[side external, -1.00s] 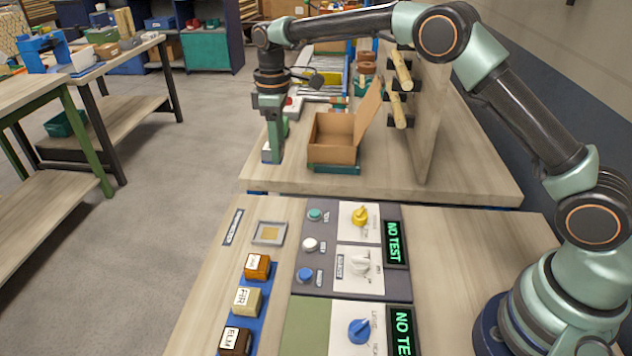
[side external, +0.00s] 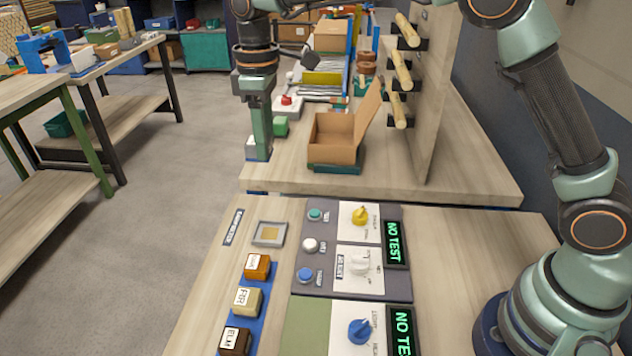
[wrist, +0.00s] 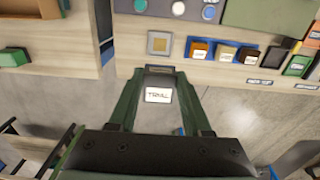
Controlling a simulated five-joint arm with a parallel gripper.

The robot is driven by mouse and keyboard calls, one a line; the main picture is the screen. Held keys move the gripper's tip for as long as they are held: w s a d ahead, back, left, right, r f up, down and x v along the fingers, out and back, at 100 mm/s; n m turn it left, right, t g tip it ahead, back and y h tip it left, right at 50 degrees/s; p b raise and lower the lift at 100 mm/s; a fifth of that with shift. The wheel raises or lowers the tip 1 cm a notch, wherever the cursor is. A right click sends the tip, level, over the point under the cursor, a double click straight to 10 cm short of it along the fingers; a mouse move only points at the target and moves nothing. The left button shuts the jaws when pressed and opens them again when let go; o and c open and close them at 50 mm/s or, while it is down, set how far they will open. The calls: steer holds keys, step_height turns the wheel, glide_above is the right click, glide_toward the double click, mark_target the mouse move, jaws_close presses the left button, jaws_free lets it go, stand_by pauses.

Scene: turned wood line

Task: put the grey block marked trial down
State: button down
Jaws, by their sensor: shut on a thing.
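The grey block marked trial (wrist: 158,94) is between the fingers of my gripper (wrist: 158,82) in the wrist view, with its white label facing the camera. My gripper is shut on it. In the side external view my gripper (side external: 258,152) hangs by the left edge of the far bench, and the block (side external: 251,147) shows only as a pale patch beside the fingers. In the wrist view the block appears over the floor, beyond the bench edge.
A square pad (side external: 268,233) lies on the near bench, with orange (side external: 257,266), pale (side external: 247,301) and dark (side external: 235,341) labelled blocks on a blue strip. A control panel (side external: 349,246) is right of it. An open cardboard box (side external: 332,138) stands on the far bench.

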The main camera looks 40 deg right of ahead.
step_height(320, 180, down, 20)
steer(key=shift+r, duration=0.25)
stand_by(0.4)
steer(key=shift+c, duration=1.7)
jaws_free()
steer(key=shift+f, duration=0.1)
